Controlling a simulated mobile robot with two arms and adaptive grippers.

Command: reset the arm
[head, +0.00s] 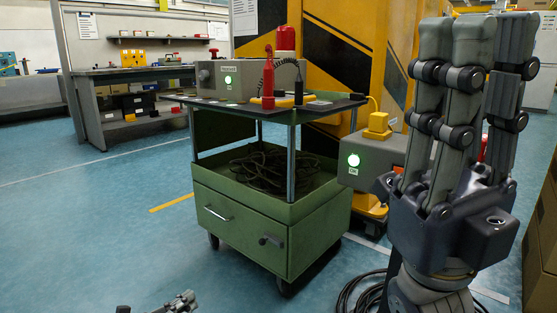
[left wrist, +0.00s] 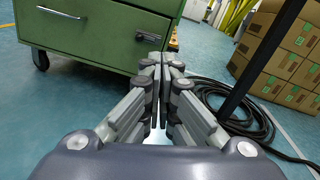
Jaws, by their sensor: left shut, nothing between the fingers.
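My left gripper (left wrist: 160,62) is shut and empty in the left wrist view, its grey fingers together in front of the green cart (left wrist: 95,40). In the head view only a small part of the left gripper (head: 184,301) shows at the bottom edge, low on the near side of the cart (head: 240,232). My right gripper (head: 488,30) stands upright at the right of the head view.
The cart's top holds a grey box with a green light (head: 228,80) and a red-handled device (head: 268,88). Another lit grey box (head: 362,162) stands behind. Cables (left wrist: 212,98) lie on the floor by stacked cardboard boxes (left wrist: 275,50). Floor at the left is clear.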

